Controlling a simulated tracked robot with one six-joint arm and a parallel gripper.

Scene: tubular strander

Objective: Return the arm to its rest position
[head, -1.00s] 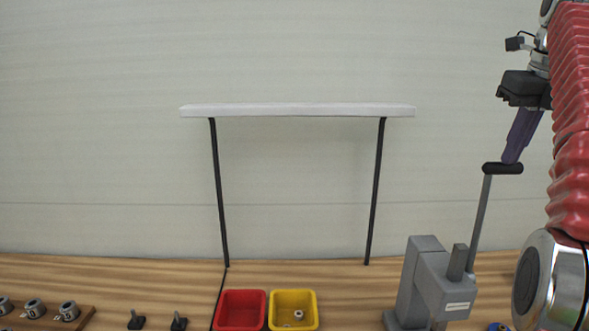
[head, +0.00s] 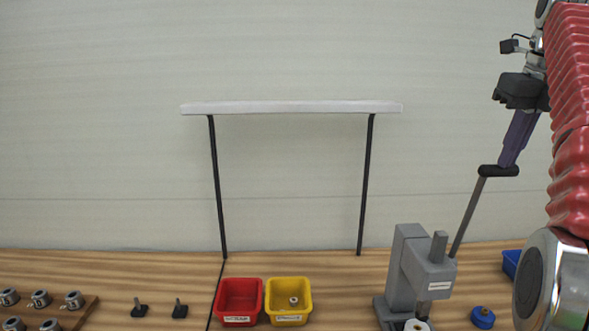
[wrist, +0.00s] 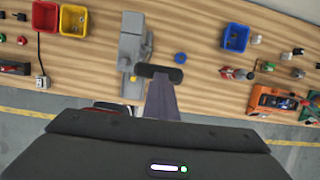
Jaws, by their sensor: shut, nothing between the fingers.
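My arm reaches up along the right side of the head view, with a red ribbed sleeve. My gripper (head: 509,158) hangs there, above and in front of the bench, with its purple fingers pointing down and together. A black bar (head: 498,171) shows at the fingertips, and a thin grey rod (head: 468,215) runs from it down towards a grey bench press (head: 408,265). I cannot tell whether the bar touches the fingers. In the wrist view the bar (wrist: 160,72) crosses the finger ends, with the press (wrist: 131,45) beyond it.
The wooden bench (head: 345,290) holds a red bin (head: 239,302), a yellow bin (head: 288,301), a blue knob (head: 482,317) and metal parts on a board (head: 40,299). A white shelf bar (head: 290,108) stands on black posts. An orange device (wrist: 272,99) sits near the bench edge.

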